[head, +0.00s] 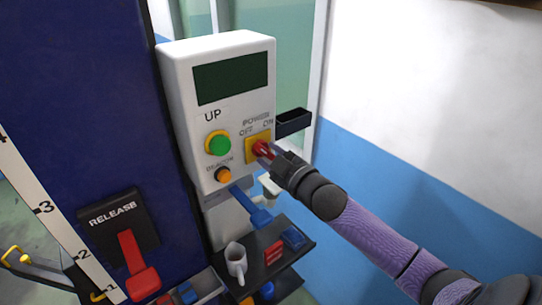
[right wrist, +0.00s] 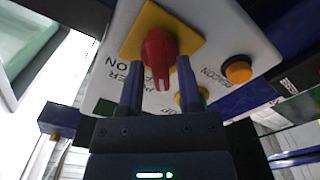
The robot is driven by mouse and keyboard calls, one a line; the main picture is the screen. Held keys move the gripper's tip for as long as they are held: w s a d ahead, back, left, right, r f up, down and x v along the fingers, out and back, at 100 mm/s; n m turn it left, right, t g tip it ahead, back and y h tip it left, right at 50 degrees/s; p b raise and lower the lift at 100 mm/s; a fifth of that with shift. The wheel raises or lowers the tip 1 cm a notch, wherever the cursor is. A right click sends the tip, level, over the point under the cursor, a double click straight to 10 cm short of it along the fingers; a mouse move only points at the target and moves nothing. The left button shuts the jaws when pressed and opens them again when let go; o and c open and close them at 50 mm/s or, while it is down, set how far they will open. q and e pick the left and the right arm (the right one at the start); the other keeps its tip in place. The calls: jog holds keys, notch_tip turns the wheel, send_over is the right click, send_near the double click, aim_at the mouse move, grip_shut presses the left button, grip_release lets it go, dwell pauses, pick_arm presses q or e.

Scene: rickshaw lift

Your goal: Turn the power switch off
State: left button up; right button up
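The white control box (head: 226,110) has a red power switch (head: 262,149) on a yellow plate, under the labels OFF and ON. My right gripper (head: 271,154) is at this switch and covers part of it in the head view. In the right wrist view the red knob (right wrist: 158,52) lies between the two fingertips (right wrist: 158,84), which stand close against its sides. Which label the knob points at is hard to tell. My left gripper is not in view.
The box also carries a green button (head: 218,143), an orange beacon button (head: 223,174) and a dark display (head: 231,78). A red release lever (head: 137,267) is at lower left.

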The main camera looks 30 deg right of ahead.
jog(key=shift+o, duration=0.5)
jog(key=shift+s, duration=0.1)
jog(key=s, duration=0.9)
jog(key=shift+s+d, duration=0.35)
jog(key=shift+s, duration=0.05)
